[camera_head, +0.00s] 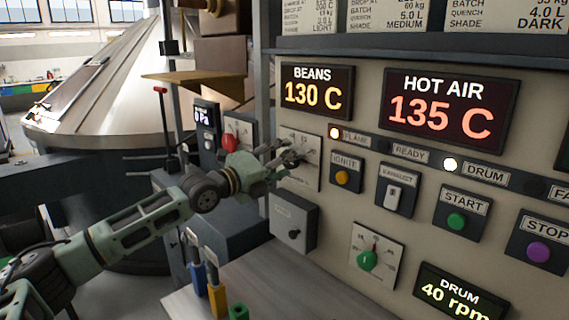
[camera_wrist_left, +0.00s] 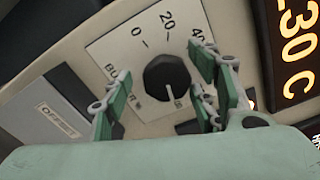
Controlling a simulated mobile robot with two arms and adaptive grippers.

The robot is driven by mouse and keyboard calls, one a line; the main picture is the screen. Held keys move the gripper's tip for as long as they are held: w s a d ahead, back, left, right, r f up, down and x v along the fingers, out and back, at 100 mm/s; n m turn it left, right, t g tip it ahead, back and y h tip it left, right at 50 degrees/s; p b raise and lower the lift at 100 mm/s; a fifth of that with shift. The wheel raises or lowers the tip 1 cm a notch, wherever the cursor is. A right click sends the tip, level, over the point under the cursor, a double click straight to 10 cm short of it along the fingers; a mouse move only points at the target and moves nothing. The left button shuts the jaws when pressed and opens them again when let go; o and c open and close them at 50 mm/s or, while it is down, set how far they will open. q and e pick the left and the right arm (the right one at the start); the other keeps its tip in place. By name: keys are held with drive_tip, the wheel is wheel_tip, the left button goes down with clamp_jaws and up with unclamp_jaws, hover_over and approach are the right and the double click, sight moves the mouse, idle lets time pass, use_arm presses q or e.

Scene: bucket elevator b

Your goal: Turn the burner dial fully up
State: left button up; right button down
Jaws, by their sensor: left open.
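The burner dial (camera_wrist_left: 167,78) is a round black knob on a pale plate (camera_wrist_left: 110,47) with a printed scale; 0, 20 and part of 40 show. Its white pointer line points towards the bottom of the left wrist view, away from the 0 and 20. In the head view the same plate (camera_head: 312,148) is partly covered by my left gripper (camera_head: 290,158). The left gripper is open, and its green fingers (camera_wrist_left: 160,80) stand on both sides of the dial in the wrist view. I cannot tell whether they touch it. My right gripper is not in view.
A grey box (camera_head: 293,222) juts out below the burner plate. The ignite button (camera_head: 342,177) is close on the right, and a green dial (camera_head: 367,260) sits lower right. A red knob (camera_head: 229,142) is left of the gripper. The hot air display (camera_head: 440,110) reads 135 C.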

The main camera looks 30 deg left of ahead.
use_arm(q)
drive_tip(key=shift+r, duration=0.1)
drive_tip(key=v, duration=0.7)
drive_tip(key=shift+s, duration=0.25)
idle(0.5)
